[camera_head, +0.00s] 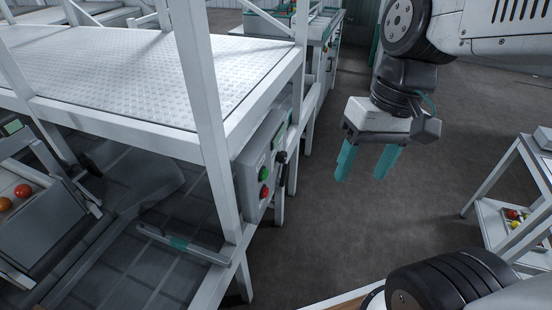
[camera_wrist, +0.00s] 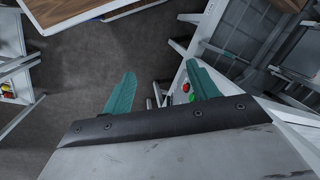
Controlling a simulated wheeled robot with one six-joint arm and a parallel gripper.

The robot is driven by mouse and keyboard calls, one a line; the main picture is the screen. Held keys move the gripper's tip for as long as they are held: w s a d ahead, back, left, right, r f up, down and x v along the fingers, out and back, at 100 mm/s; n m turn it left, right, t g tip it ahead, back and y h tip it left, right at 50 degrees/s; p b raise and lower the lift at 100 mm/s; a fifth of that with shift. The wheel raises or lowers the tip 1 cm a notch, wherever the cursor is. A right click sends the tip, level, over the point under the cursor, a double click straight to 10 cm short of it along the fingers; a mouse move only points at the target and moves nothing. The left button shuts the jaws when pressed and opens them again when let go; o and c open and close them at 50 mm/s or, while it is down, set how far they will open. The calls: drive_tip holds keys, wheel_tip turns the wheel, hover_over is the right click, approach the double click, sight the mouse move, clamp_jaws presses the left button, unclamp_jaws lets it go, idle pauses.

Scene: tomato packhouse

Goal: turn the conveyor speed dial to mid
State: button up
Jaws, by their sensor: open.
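A grey control box (camera_head: 250,182) is fixed to the side of the white conveyor frame in the head view. It carries a green button (camera_head: 264,174) and a red button (camera_head: 264,191). A dark knob or handle (camera_head: 282,157) sticks out beside them; I cannot tell whether it is the speed dial, and no setting marks can be read. My gripper (camera_head: 365,163) hangs open and empty over the floor, to the right of the box and apart from it. In the wrist view my gripper (camera_wrist: 160,68) has its teal fingers spread, with the red button (camera_wrist: 186,87) near the right finger.
The conveyor frame's white post (camera_head: 205,120) and upper deck (camera_head: 150,70) stand left of my gripper. A white shelf cart (camera_head: 490,205) with small coloured items is at the right. Grey floor (camera_head: 340,230) lies open between them. Tomatoes (camera_head: 22,191) sit at the far left.

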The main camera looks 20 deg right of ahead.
drive_tip(key=w+a+f+m+y, duration=0.25)
drive_tip(key=w+f+y, duration=0.3)
drive_tip(key=w, duration=0.45)
drive_tip(key=w+a+f+m+y, duration=0.1)
drive_tip(key=w+f+m+y, duration=0.4)
drive_tip(key=w, duration=0.5)
drive_tip(key=m+t+y, duration=0.2)
drive_tip(key=m+t, duration=0.8)
drive_tip(key=t, duration=0.1)
approach(282, 157)
drive_tip(key=w+a+f, duration=0.2)
drive_tip(key=w+a, duration=0.4)
drive_tip(key=shift+r+n, duration=0.15)
drive_tip(key=shift+n, duration=0.1)
drive_tip(key=c, duration=1)
